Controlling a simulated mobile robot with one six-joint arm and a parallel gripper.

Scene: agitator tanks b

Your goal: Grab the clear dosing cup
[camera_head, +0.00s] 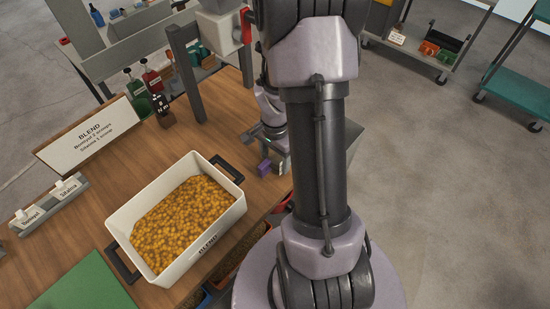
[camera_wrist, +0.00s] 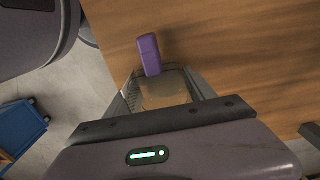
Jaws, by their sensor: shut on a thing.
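The clear dosing cup (camera_wrist: 166,91) shows in the wrist view as a see-through, square-edged shape, with the brown wood visible through it. It sits between the two fingers of my gripper (camera_wrist: 167,86), which is shut on it. A purple block-like piece (camera_wrist: 149,54) is at the cup's far edge; I cannot tell whether it is the cup's handle or a separate thing. The purple piece also shows in the head view (camera_head: 264,168), near the table's right edge. My arm hides most of the gripper and cup there.
A white BLEND tub (camera_head: 222,205) of orange-brown pieces with dark handles stands left of the purple piece. Behind it are a BLEND sign (camera_head: 92,136), bottles (camera_head: 139,97) and a grey frame post (camera_head: 187,75). A green mat (camera_head: 85,285) lies front left. Open floor is at right.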

